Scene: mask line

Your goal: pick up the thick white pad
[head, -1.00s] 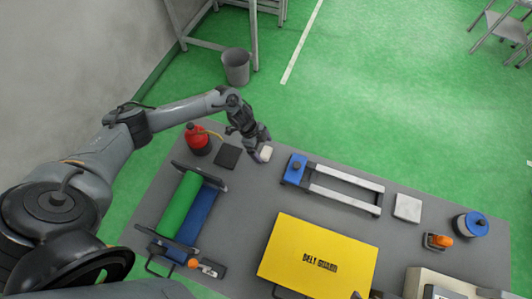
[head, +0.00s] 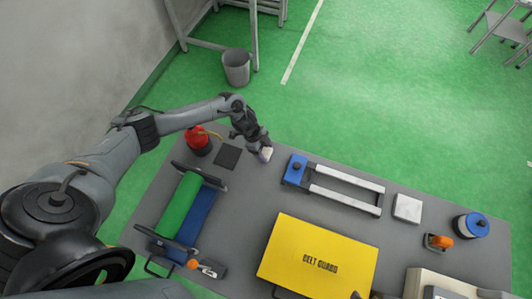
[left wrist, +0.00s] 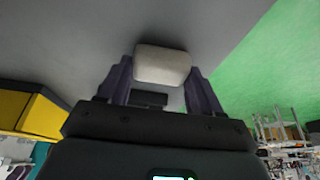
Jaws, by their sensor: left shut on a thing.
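The thick white pad (head: 266,155) is a small off-white block with rounded edges near the far edge of the grey table, right of a flat black square. My left gripper (head: 262,152) points down at it and partly hides it. In the left wrist view the pad (left wrist: 162,65) sits between the two dark fingertips, and my left gripper (left wrist: 160,82) is shut on it. Whether the pad touches the table is hard to tell. My right gripper is not in view.
Bare table lies nearer the front.

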